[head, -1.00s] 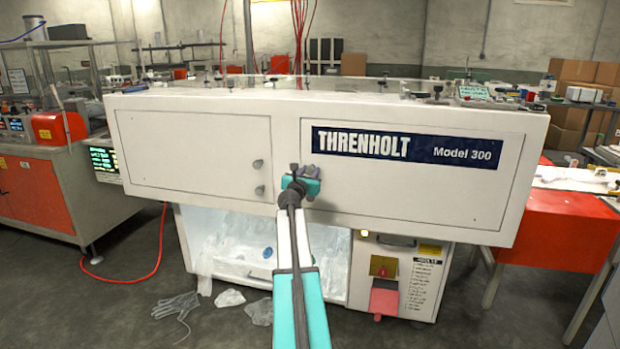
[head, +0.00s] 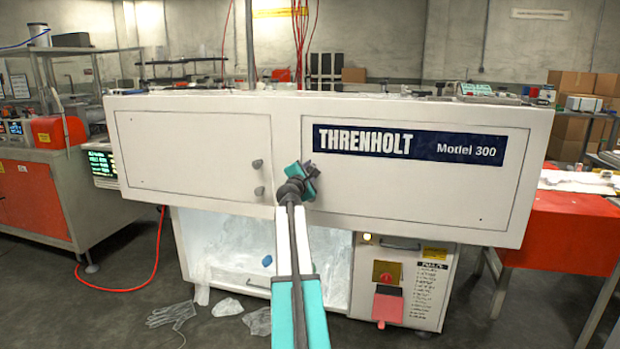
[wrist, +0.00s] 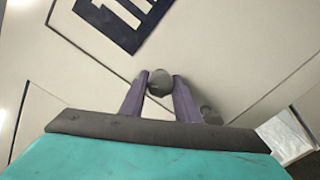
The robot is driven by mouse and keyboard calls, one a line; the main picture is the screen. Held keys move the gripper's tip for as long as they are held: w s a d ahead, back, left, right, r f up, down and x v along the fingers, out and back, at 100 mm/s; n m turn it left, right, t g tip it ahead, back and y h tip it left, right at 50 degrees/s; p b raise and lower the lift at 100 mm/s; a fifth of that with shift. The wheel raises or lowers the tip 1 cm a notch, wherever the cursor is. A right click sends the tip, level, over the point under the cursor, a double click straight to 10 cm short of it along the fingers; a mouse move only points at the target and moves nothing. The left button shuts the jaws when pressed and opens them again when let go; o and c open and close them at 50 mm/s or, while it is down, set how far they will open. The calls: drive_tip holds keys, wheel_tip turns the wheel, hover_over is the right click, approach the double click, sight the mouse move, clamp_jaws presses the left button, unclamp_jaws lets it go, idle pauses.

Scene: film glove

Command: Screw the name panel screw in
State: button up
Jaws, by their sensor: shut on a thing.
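The name panel (head: 420,195) is a white panel on the machine front, with a dark blue THRENHOLT Model 300 plate (head: 408,146) on it. My gripper (head: 310,169) is at the panel's left side, just below the plate's left end. In the wrist view, its two purple-grey fingers are shut on a grey round-headed screw (wrist: 160,79). The screw sits between the fingertips, close against the white front. How deep it sits is hidden. A second grey round knob (wrist: 208,116) shows beyond the right finger.
Below are a lit bay (head: 240,250) and a control box (head: 400,285). A glove (head: 172,315) lies on the floor.

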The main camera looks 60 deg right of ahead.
drive_tip(key=m+b, duration=0.3)
drive_tip(key=m, duration=0.1)
drive_tip(key=shift+f, duration=0.1)
drive_tip(key=shift+m+b, duration=0.65)
drive_tip(key=shift+m, duration=0.45)
drive_tip(key=o, duration=1.1)
drive_tip(key=shift+r, duration=0.2)
drive_tip(key=shift+c, duration=0.2)
drive_tip(key=shift+a, duration=0.15)
drive_tip(key=p+v, duration=0.2)
drive_tip(key=v, duration=1.1)
drive_tip(key=shift+a, duration=0.25)
